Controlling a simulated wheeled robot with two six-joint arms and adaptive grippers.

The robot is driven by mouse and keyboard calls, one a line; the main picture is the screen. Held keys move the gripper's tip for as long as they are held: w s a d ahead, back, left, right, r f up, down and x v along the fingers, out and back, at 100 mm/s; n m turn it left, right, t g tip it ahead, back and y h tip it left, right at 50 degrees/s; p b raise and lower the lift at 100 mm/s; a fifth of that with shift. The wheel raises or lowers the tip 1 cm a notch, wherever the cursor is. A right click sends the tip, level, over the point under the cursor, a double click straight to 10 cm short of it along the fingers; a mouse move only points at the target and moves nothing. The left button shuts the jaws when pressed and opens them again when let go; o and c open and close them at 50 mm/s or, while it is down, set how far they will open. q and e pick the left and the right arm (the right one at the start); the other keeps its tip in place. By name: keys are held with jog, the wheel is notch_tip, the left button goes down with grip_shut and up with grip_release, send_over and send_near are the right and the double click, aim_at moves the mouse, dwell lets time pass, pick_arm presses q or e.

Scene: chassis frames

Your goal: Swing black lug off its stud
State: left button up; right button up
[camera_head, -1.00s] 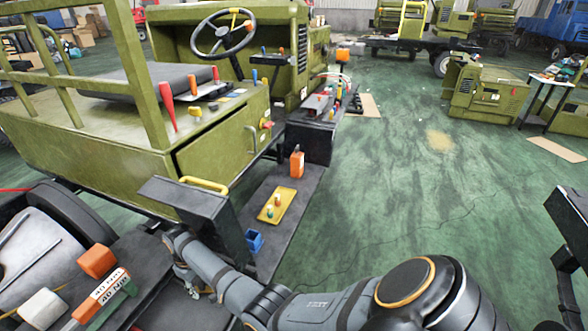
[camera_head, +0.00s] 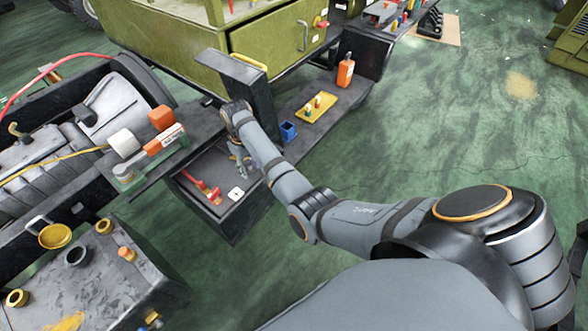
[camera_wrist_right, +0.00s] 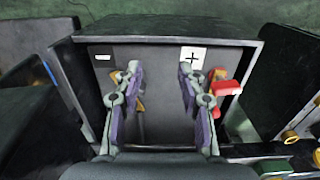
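The battery box (camera_head: 222,219) is dark, and a red lug (camera_head: 208,190) lies on its top beside a white plus label (camera_head: 236,194). In the wrist view the box top (camera_wrist_right: 158,55) carries a minus mark (camera_wrist_right: 102,57) at left and the plus label (camera_wrist_right: 193,55) at right; the red lug (camera_wrist_right: 226,88) is outside the right finger. My right gripper (camera_head: 239,167) is over the box; in the wrist view (camera_wrist_right: 157,76) its fingers are spread with nothing visible between their tips. Brass-coloured pieces show behind both fingers. I cannot clearly make out the black lug near the left finger. My left gripper is out of view.
A dark shelf beside the box holds a blue cup (camera_head: 288,131), a yellow plate (camera_head: 316,108) and an orange bottle (camera_head: 345,71). Green floor (camera_head: 460,130) is open at right.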

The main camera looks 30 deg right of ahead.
jog(key=shift+m, duration=0.3)
jog(key=s+f, duration=0.1)
jog(key=f, duration=0.1)
jog(key=s+f, duration=0.1)
jog(key=f, duration=0.2)
jog(key=s+d+f, duration=0.1)
jog(key=f, duration=0.2)
jog(key=shift+s+d+f+p, duration=0.1)
jog(key=shift+s+f+p, duration=0.15)
jog(key=shift+p, duration=0.15)
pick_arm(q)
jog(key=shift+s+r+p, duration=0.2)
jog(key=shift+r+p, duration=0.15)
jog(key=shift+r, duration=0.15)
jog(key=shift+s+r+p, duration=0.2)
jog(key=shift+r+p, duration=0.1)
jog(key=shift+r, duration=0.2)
pick_arm(e)
jog(key=s+d+f+m, duration=0.1)
jog(key=s+d+f, duration=0.1)
jog(key=s+f, duration=0.9)
notch_tip(320, 180, down, 3)
jog(key=shift+d+f+t, duration=0.15)
jog(key=shift+d+t, duration=0.15)
jog(key=shift+d, duration=0.05)
